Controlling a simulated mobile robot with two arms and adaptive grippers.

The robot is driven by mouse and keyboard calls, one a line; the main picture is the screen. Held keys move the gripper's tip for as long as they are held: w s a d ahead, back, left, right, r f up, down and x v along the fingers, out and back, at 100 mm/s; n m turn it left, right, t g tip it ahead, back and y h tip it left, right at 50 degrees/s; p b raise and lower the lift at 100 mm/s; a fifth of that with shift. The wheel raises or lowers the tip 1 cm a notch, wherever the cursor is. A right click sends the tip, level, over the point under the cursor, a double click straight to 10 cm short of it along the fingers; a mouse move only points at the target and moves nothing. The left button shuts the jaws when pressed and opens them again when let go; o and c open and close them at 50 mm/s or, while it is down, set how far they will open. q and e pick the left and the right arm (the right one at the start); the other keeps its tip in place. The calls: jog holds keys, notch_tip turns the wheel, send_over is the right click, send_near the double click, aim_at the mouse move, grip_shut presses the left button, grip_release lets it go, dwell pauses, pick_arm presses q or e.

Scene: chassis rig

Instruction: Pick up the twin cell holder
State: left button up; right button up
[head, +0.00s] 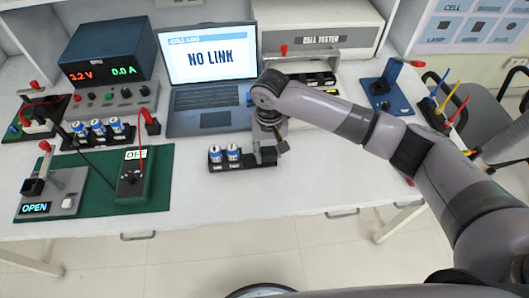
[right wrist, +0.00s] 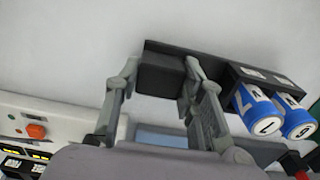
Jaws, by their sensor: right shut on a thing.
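The twin cell holder (head: 243,165) is a black tray with two blue-and-white cells (head: 225,155) upright at its left end. It is over the front middle of the white table. My right gripper (head: 268,152) comes down on its right end. In the right wrist view, the two fingers (right wrist: 158,85) are shut on the black block (right wrist: 160,72) at the end of the holder, with the cells (right wrist: 272,115) to the right of the fingers. I cannot tell whether the holder touches the table. My left gripper is not in view.
A laptop (head: 210,75) reading NO LINK stands behind the holder. A rack with several cells (head: 98,133) and a green mat (head: 148,195) are to the left. A cell tester (head: 320,30) is at the back; a blue fixture (head: 385,95) is at right. White table around the holder is clear.

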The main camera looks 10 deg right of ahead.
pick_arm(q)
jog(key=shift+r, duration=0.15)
pick_arm(e)
notch_tip(320, 180, up, 19)
dwell(0.5)
jog(key=shift+f, duration=5.7)
jog(key=shift+f+b, duration=0.85)
jog(key=shift+f, duration=3.35)
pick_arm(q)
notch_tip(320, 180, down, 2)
pick_arm(e)
jog(key=shift+s+f, duration=0.1)
jog(key=shift+f, duration=0.1)
